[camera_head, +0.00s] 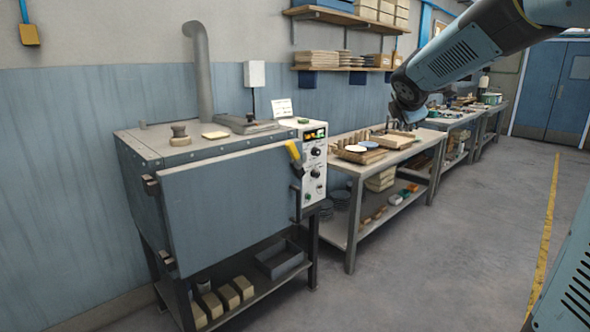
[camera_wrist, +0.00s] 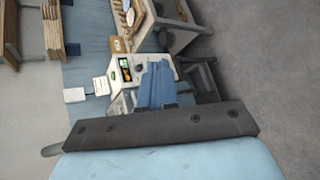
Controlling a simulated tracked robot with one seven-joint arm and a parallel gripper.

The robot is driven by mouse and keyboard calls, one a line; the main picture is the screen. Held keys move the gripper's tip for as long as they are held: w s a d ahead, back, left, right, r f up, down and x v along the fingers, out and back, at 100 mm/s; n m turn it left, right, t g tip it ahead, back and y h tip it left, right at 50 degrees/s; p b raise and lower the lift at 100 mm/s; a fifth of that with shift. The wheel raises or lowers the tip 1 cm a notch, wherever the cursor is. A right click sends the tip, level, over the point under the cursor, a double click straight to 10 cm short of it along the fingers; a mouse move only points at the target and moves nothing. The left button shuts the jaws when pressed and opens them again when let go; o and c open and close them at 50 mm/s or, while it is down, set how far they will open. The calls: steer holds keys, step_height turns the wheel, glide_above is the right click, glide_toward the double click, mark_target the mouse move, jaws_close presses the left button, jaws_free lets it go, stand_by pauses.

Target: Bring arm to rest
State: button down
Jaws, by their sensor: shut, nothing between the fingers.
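My arm reaches in from the top right of the head view and is raised in the air. My gripper (camera_head: 408,114) hangs at its lower end, pointing down in front of the workbench; its fingers are small and dark there. In the wrist view my blue gripper fingers (camera_wrist: 155,86) are together beyond a dark bar, with nothing visible held. The grey-blue plate dryer (camera_head: 230,205) stands at the left, apart from my gripper. Its door covers the front; I cannot tell whether it is fully latched. The dryer's control panel (camera_head: 314,165) also shows in the wrist view (camera_wrist: 125,70).
A workbench (camera_head: 350,211) with wooden trays and a plate stands right of the dryer, and more benches follow behind. Shelves (camera_head: 345,16) with boxes hang on the wall above. The grey floor at the right is open, with a yellow line (camera_head: 545,235).

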steer(key=s+a+f+m+g+y, duration=0.1)
steer(key=s+f+m, duration=0.3)
steer(key=s, duration=0.7)
steer(key=s+a+f+m+g+y, duration=0.1)
steer(key=s+a+f+m+g, duration=0.1)
steer(key=s+m, duration=0.7)
steer(key=s+a+f+m+g+y, duration=0.1)
steer(key=s+f+m, duration=0.4)
steer(key=s, duration=1)
steer(key=shift+s+a+f+m+g, duration=0.15)
steer(key=shift+a+f+m+g, duration=0.25)
steer(key=shift+a+m+g, duration=0.5)
